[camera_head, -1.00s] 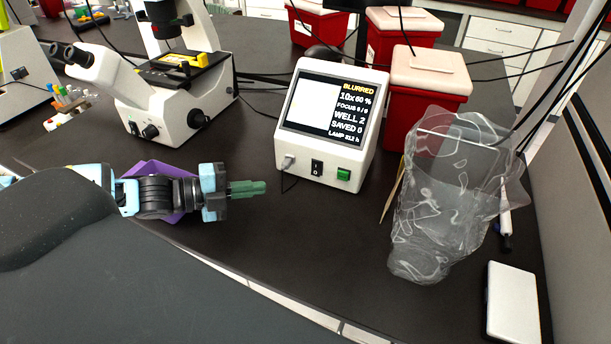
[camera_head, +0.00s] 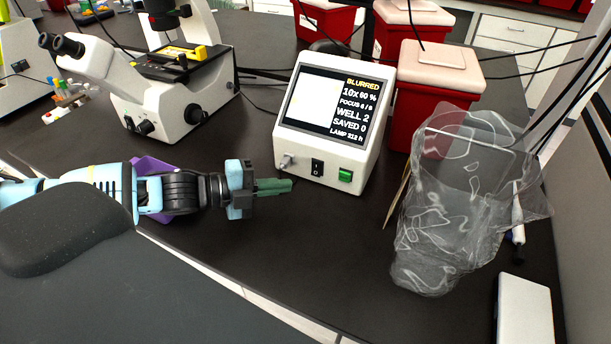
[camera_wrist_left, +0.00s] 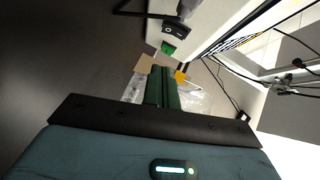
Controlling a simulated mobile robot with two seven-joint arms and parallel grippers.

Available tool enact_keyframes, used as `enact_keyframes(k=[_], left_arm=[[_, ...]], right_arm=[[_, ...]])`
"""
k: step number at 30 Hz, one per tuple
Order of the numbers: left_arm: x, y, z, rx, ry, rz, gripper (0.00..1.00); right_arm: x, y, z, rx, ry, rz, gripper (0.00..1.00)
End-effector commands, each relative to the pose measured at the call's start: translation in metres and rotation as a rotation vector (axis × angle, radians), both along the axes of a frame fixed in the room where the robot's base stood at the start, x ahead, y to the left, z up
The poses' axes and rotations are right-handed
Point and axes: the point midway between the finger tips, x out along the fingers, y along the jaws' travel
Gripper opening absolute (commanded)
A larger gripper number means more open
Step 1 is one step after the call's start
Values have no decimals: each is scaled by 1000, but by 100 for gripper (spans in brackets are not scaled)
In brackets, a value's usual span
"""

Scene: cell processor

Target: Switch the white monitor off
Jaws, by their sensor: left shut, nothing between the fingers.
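The white monitor (camera_head: 377,72) stands on the dark bench with its screen lit. The screen shows text such as "BLURRED", "WELL 2" and "SAVED 0". On its lower front are a grey plug or knob (camera_head: 287,160), a black rocker switch (camera_head: 318,167) and a green button (camera_head: 345,175). My left gripper (camera_head: 289,186) is shut and empty, just in front of and below the monitor's lower left front, apart from it. In the left wrist view the green fingers (camera_wrist_left: 162,88) are together, with the black switch (camera_wrist_left: 174,27) and green button (camera_wrist_left: 169,47) beyond them. My right gripper is not seen.
A white microscope (camera_head: 165,95) stands left of the monitor. Red bins with pale lids (camera_head: 432,105) stand behind it on the right. A clear crumpled bag (camera_head: 450,215) and a white box (camera_head: 525,310) are on the right.

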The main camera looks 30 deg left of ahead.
Motion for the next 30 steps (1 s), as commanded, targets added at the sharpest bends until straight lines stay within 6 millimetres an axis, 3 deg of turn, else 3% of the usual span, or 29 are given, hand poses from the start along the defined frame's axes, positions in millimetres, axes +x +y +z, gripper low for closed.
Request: enact_keyframes(k=[11,30], left_arm=[[27,-25,-6,-2,-4,-1,0],[63,-23,-18,0,-1,-1,0]], right_arm=[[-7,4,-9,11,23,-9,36],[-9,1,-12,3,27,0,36]])
